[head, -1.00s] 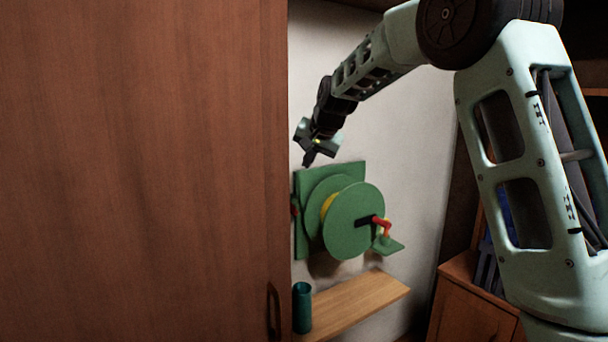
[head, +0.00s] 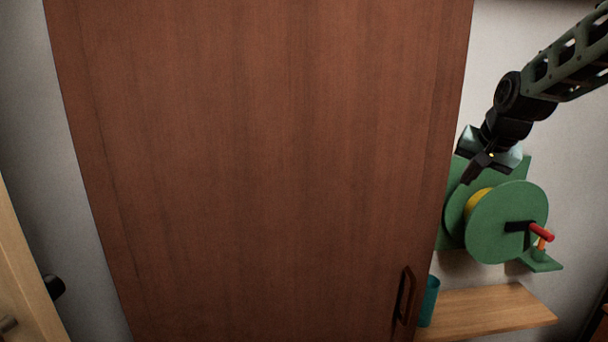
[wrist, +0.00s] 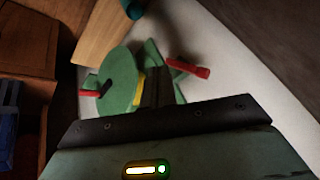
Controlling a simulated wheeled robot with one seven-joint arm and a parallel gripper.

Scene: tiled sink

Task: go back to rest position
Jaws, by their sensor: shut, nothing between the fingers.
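My gripper (head: 472,174) is at the upper right of the head view, in front of the top left of a green wall-mounted reel (head: 508,222). Its fingers are shut with nothing between them. The reel has a yellow core and a red crank handle (head: 541,233). In the wrist view, the reel (wrist: 116,82) lies beyond the dark gripper body (wrist: 160,112), and a second red handle (wrist: 187,67) shows at its right. I cannot tell from the picture whether my gripper touches the reel.
A tall brown wooden cabinet door (head: 260,150) with a handle (head: 403,295) fills the middle. A wooden shelf (head: 490,310) and a teal cup (head: 429,302) are below the reel. A pale wooden piece (head: 20,280) stands at the far left. White wall (head: 50,110) shows between.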

